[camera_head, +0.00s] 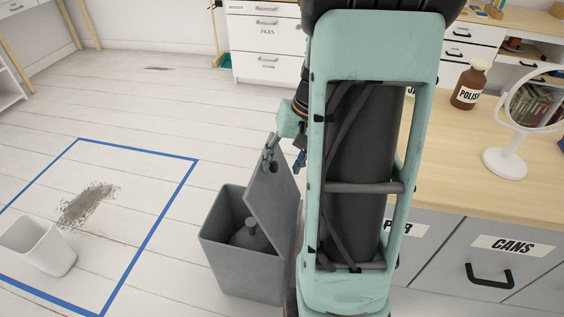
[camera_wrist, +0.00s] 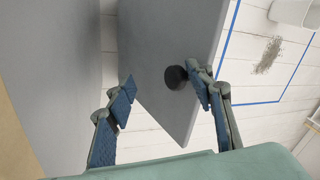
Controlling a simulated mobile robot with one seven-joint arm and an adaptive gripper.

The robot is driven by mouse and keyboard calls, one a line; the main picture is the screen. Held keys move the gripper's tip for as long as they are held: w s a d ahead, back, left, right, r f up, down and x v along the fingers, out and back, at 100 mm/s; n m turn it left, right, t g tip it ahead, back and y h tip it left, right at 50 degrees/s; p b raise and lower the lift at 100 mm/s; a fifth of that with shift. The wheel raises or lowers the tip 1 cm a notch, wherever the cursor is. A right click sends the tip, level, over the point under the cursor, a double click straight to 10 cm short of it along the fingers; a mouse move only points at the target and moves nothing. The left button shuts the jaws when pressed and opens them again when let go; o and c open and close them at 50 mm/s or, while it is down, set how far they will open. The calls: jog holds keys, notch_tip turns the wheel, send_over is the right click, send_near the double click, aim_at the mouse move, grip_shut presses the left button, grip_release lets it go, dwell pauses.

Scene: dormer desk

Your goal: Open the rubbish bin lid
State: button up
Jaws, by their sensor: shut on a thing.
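The grey rubbish bin (camera_head: 238,262) stands on the floor left of my arm. Its lid (camera_head: 274,207) is raised steeply at the right side, so the bin is open, and a dark grey tied bag (camera_head: 250,236) shows inside. My gripper (camera_head: 270,158) is at the lid's upper edge. In the wrist view the lid (camera_wrist: 165,35) lies between the two fingers of my gripper (camera_wrist: 163,82). The right finger is against the lid's dark round knob (camera_wrist: 176,77).
A small white bin (camera_head: 40,248) and a grey dirt patch (camera_head: 90,204) lie within a blue floor outline (camera_head: 143,242) at left. A desk (camera_head: 440,160) with drawers stands at right, holding a polish bottle (camera_head: 470,85) and round mirror (camera_head: 505,160).

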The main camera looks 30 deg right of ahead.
jog(key=v, duration=1.1)
jog(key=shift+w+r, duration=0.2)
jog(key=shift+r, duration=0.05)
